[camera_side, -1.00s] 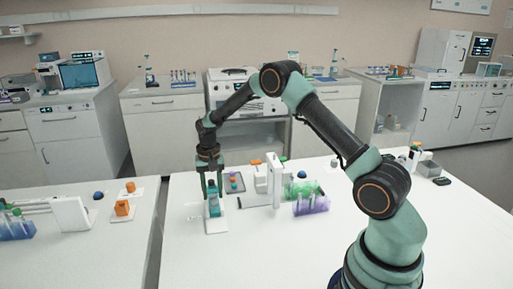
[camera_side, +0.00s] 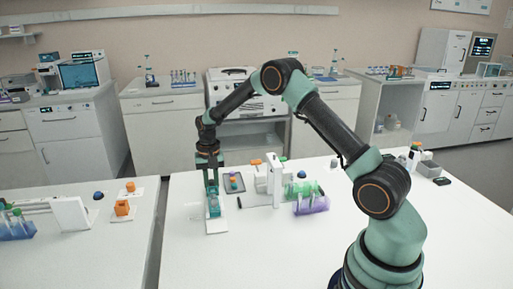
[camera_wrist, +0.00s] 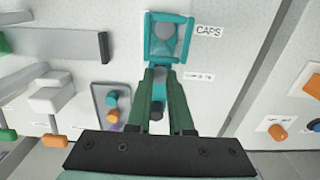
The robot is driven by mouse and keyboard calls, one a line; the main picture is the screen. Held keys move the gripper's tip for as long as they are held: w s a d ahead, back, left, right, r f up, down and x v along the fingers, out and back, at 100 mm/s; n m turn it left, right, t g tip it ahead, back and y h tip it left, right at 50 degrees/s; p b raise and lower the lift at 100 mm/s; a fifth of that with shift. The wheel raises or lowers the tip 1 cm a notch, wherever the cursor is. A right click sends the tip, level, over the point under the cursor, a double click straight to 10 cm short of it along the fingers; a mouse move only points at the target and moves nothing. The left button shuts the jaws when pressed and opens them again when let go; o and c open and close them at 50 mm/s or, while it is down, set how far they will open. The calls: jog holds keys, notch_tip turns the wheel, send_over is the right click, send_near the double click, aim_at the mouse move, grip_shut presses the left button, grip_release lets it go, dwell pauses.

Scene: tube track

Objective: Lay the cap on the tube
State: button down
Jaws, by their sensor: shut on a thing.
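My gripper (camera_side: 212,186) points down over a small teal caps holder (camera_side: 214,213) on a white base. In the wrist view the fingers (camera_wrist: 165,85) are shut on a small piece, which looks like the cap (camera_wrist: 159,75), mostly hidden between them. The holder also shows in the wrist view, just beyond the fingertips beside a "CAPS" label, with a round grey spot inside. Tubes (camera_side: 310,203) stand in a purple rack right of the gripper; I cannot tell which tube is the task's.
A white stand (camera_side: 274,182) with a low bar is right of my gripper. A green rack (camera_side: 302,188) stands behind the purple one. A small dark tray (camera_side: 235,184) with coloured pieces lies behind the holder. The front of the table is clear.

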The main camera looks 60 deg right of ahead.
jog(key=shift+r, duration=2.3)
jog(key=shift+r, duration=0.35)
notch_tip(320, 180, up, 11)
jog(key=s+d+f+m, duration=0.1)
jog(key=s+d+m, duration=0.1)
jog(key=s+d, duration=0.3)
jog(key=s+d+f+m, duration=0.2)
jog(key=s+d, duration=0.3)
jog(key=s, duration=0.2)
jog(key=s+d+f+m, duration=0.1)
jog(key=s+d+m, duration=0.1)
jog(key=s+d, duration=0.4)
jog(key=shift+s+d+f, duration=0.1)
jog(key=shift+s+f, duration=0.05)
jog(key=shift+s, duration=0.45)
jog(key=shift+f, duration=2.9)
